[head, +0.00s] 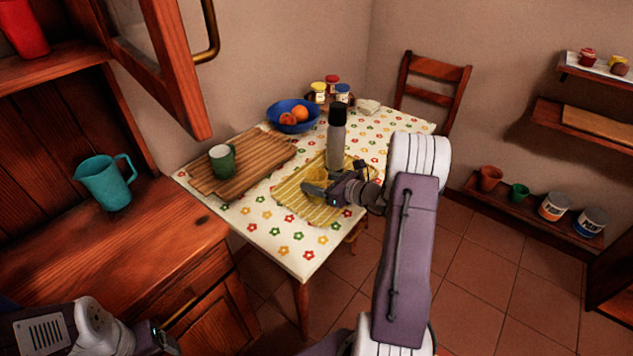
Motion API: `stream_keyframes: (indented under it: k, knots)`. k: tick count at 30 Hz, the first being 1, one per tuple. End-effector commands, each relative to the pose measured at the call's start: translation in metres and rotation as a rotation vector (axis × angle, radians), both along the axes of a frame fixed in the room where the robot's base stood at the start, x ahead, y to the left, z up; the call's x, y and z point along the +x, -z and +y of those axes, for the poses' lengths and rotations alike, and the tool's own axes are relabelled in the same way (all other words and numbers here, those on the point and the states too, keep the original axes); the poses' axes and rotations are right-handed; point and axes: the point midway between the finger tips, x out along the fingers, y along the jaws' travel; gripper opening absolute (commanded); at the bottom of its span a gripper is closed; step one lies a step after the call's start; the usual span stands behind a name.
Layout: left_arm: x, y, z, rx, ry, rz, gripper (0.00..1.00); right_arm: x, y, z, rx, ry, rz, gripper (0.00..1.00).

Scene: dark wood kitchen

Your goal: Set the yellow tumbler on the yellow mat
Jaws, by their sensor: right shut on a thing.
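The yellow mat (293,198), with pale stripes, lies on the flowered cloth of the table. My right gripper (318,188) is over the mat and shut on the yellow tumbler (317,174). Only a small part of the tumbler shows, since the gripper hides the rest. I cannot tell whether its base touches the mat. My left gripper (160,343) is low at the left, by the wooden cabinet, far from the mat. It is partly in view and its jaws do not show clearly.
A grey bottle (337,145) with a black cap stands close behind the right gripper. A green mug (222,161) stands on a wooden board (258,160). A blue bowl of fruit (287,127) and several jars are farther back. The table's front corner is clear.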

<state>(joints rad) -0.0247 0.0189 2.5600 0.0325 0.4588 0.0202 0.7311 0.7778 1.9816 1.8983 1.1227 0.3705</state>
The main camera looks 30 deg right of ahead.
Motion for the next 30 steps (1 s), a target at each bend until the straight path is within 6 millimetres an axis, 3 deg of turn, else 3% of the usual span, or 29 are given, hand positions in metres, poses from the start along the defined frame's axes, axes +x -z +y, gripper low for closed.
stream_keyframes:
  k: [1,2,3,4,16,30]
  knots:
    - [0.0,0.004,0.0,0.0,0.0,0.0,0.77,0.0,0.004,0.0,0.0,0.0,0.0,0.17]
    - [0.0,0.002,0.0,0.0,0.0,0.0,0.77,0.0,0.002,0.0,0.0,0.0,0.0,0.66]
    - [0.0,0.002,0.0,0.0,0.0,0.0,0.77,0.0,0.001,0.0,0.0,0.0,0.0,0.77]
    - [0.0,0.002,0.0,0.0,0.0,0.0,0.77,0.0,0.001,0.0,0.0,0.0,0.0,0.79]
    - [0.0,-0.003,0.0,0.0,0.0,0.0,0.77,-0.006,-0.004,-0.003,0.0,0.001,0.0,0.79]
    - [0.0,-0.013,0.0,0.0,0.0,0.0,0.77,-0.093,-0.034,-0.038,0.0,0.004,0.0,0.79]
